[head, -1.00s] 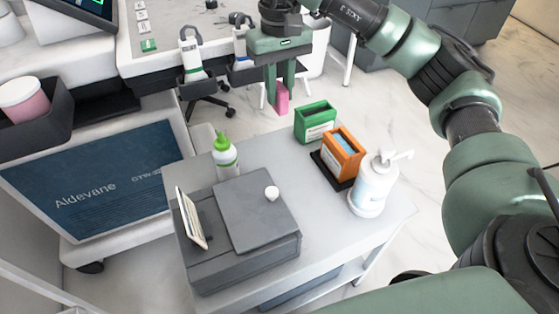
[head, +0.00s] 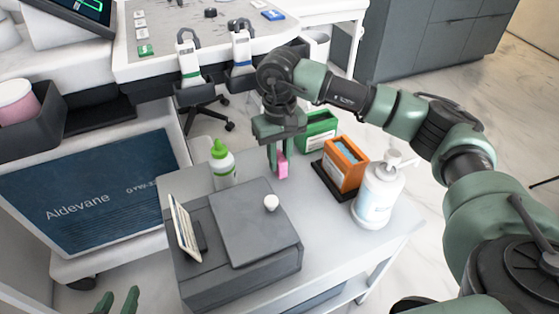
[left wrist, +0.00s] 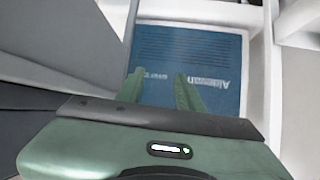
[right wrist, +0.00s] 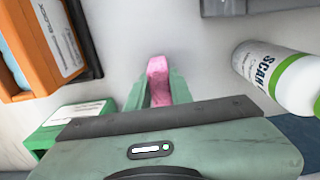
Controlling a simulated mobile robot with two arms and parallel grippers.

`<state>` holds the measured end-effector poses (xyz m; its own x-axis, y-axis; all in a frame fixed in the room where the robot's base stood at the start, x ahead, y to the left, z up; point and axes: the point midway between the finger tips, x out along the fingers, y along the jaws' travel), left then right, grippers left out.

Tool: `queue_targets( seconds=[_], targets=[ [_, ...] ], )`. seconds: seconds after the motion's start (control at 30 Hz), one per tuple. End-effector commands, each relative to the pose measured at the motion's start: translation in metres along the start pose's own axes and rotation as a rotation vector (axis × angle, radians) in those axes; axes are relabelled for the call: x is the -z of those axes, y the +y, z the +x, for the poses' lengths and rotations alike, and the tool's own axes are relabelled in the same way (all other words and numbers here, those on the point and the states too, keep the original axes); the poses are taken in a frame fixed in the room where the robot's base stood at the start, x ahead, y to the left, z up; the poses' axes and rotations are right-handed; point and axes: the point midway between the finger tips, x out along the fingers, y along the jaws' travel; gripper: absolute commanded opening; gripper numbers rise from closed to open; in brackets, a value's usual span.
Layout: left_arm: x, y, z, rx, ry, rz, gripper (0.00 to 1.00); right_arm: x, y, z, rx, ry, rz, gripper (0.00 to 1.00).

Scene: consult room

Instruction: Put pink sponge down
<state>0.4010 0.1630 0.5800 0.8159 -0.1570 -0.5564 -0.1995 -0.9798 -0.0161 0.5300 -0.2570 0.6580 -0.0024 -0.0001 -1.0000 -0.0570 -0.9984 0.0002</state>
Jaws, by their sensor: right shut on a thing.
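The pink sponge (head: 282,164) is between the fingers of my right gripper (head: 277,163), which is shut on it. They are over the cart top (head: 325,218), between the green-capped bottle and the green box; I cannot tell whether the sponge touches the surface. In the right wrist view the sponge (right wrist: 158,80) shows between the fingertips (right wrist: 157,92), with pale surface around it. My left gripper (head: 118,300) shows only its fingertips at the lower left of the head view. In the left wrist view its two fingers (left wrist: 160,92) stand apart with nothing between them.
On the cart stand the green-capped bottle (head: 222,165), green box (head: 318,130), orange box (head: 345,165), white pump bottle (head: 378,192) and a dark grey device (head: 240,240) with a small screen. The cart top in front of the orange box is clear.

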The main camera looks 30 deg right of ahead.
Motion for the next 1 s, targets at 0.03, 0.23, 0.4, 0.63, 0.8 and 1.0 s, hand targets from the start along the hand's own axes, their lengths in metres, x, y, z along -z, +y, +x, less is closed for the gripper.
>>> queue_targets(
  seconds=[0.03, 0.23, 0.4, 0.63, 0.8, 1.0],
  targets=[
    [0.003, 0.001, 0.001, -0.001, 0.015, 0.0, 0.36, 0.0, 0.0, 0.004, 0.0, 0.001, 0.0, 0.0],
    [0.005, 0.001, 0.001, -0.002, 0.023, 0.0, 0.36, 0.0, 0.0, 0.004, 0.0, 0.002, 0.0, 0.0],
    [0.007, 0.001, 0.001, -0.002, 0.036, 0.0, 0.36, 0.0, 0.0, 0.005, 0.0, 0.002, 0.0, 0.0],
    [0.013, 0.002, 0.002, -0.004, 0.066, 0.0, 0.36, 0.0, 0.0, 0.006, 0.0, 0.001, 0.0, 0.27],
    [0.013, 0.002, 0.002, -0.005, 0.064, 0.0, 0.36, 0.0, 0.0, 0.006, 0.0, 0.001, 0.0, 0.43],
    [0.013, 0.002, 0.002, -0.005, 0.063, 0.0, 0.36, 0.0, 0.0, 0.006, 0.0, 0.001, 0.0, 0.43]
  ],
)
